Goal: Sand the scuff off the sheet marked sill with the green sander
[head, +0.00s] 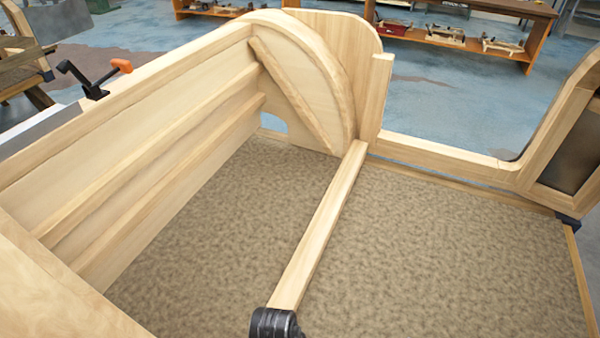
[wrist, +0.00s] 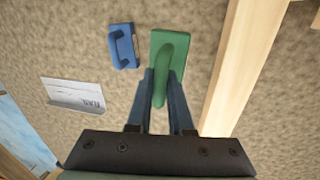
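In the wrist view the green sander (wrist: 172,58) is straight ahead of my gripper (wrist: 161,78). Its curved green handle reaches back between my two dark blue fingers, one on each side. I cannot tell whether the fingers press on the handle, or whether the sander is lifted off the mottled brown surface. A white sheet (wrist: 73,95) with dark lettering at its right end lies to the left; the word is hard to read and looks like "FLAR". No sheet clearly marked sill and no scuff show. My gripper and the sander are not recognisable in the head view.
A blue sander (wrist: 123,46) lies left of the green one. A wooden bar (wrist: 245,60) runs close on the right; the head view shows a bar (head: 325,220) across the carpeted floor (head: 440,260). A wooden side wall (head: 120,165) rises on the left, with an orange-handled clamp (head: 95,80).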

